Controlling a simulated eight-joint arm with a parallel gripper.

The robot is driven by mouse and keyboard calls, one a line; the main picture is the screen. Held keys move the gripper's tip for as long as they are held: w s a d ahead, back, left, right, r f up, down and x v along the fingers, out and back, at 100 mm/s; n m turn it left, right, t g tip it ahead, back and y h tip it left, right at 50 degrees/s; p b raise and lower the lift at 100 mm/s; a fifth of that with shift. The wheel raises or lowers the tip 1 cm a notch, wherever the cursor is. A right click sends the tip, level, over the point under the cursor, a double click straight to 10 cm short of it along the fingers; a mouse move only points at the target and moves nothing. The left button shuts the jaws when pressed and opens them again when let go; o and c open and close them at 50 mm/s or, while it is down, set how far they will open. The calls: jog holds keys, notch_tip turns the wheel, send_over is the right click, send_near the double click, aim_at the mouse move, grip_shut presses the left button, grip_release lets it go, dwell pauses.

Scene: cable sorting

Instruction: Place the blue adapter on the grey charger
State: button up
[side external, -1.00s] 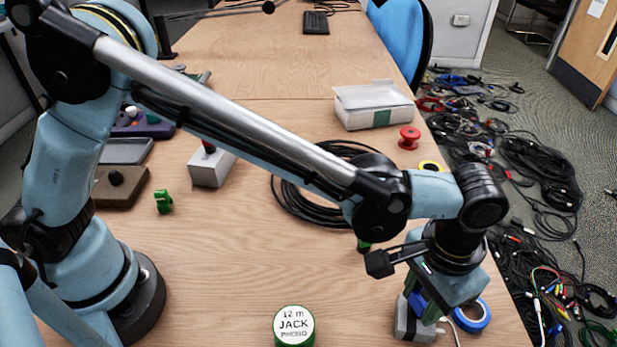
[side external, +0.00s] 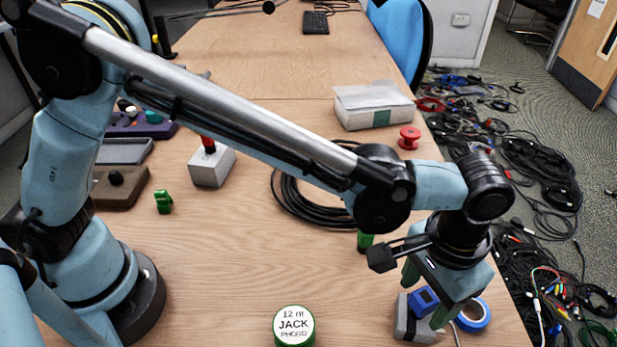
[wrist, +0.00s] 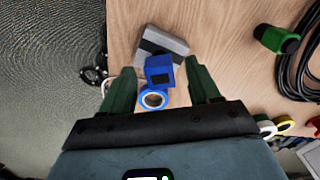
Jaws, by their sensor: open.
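The blue adapter (side external: 424,298) sits on top of the grey charger (side external: 408,322) near the table's right front edge. In the wrist view the blue adapter (wrist: 159,68) overlaps the near part of the grey charger (wrist: 160,42), which has a dark band across it. My gripper (side external: 423,302) is open, with its green fingers spread. In the wrist view the adapter lies between the fingers of my gripper (wrist: 161,64), with gaps on both sides. Part of the charger is hidden behind a finger in the side view.
A blue tape roll (side external: 473,316) lies close beside the charger. A black cable coil (side external: 290,205), a green tape roll labelled "12 m JACK PHONO" (side external: 294,326) and a white box (side external: 372,108) are on the table. The table's middle is largely clear.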

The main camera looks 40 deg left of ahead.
aim_at(426, 297)
notch_tip(426, 297, up, 10)
jog(key=r, duration=0.1)
jog(key=w+a+r+n+t, duration=0.1)
jog(key=w+a+r, duration=0.1)
jog(key=a, duration=0.5)
jog(key=s+a+f+n+t, duration=0.1)
jog(key=a+t, duration=0.1)
jog(key=a, duration=0.7)
jog(key=s+a+f+n+t, duration=0.1)
jog(key=s+a+f+t, duration=0.1)
jog(key=a, duration=0.7)
jog(key=s+a+f+n+t, duration=0.1)
jog(key=s+a+f+t, duration=0.1)
jog(key=a, duration=0.7)
jog(key=shift+a+n, duration=0.3)
jog(key=shift+a, duration=0.05)
jog(key=shift+r, duration=0.1)
